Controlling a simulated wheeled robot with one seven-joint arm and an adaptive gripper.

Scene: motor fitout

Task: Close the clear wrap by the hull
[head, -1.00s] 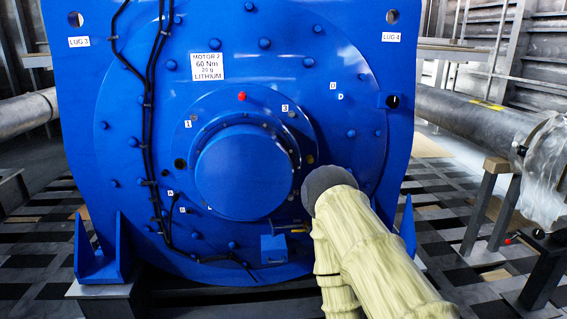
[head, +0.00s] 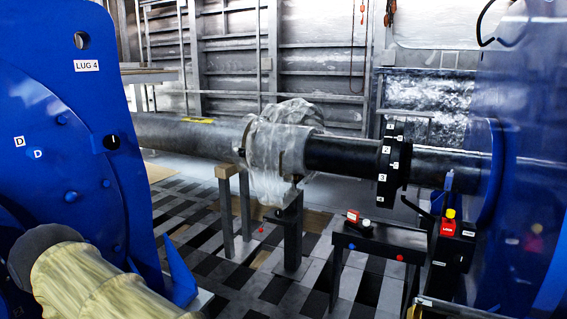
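The clear wrap (head: 268,165) is a crinkled, see-through sheet around a joint in the shaft line, in the middle of the head view. Its top bulges above the shaft and its lower part hangs below it. I cannot tell whether its edges meet. The hull (head: 330,60) is the ribbed grey metal wall behind it. My arm, in a cream sleeve with a dark grey round end, shows at the lower left, well apart from the wrap. My gripper is not in view.
A blue motor plate with the label LUG 4 (head: 87,66) stands at the left. A black numbered flange (head: 391,165) sits on the shaft right of the wrap. Checkered floor (head: 215,275) lies between.

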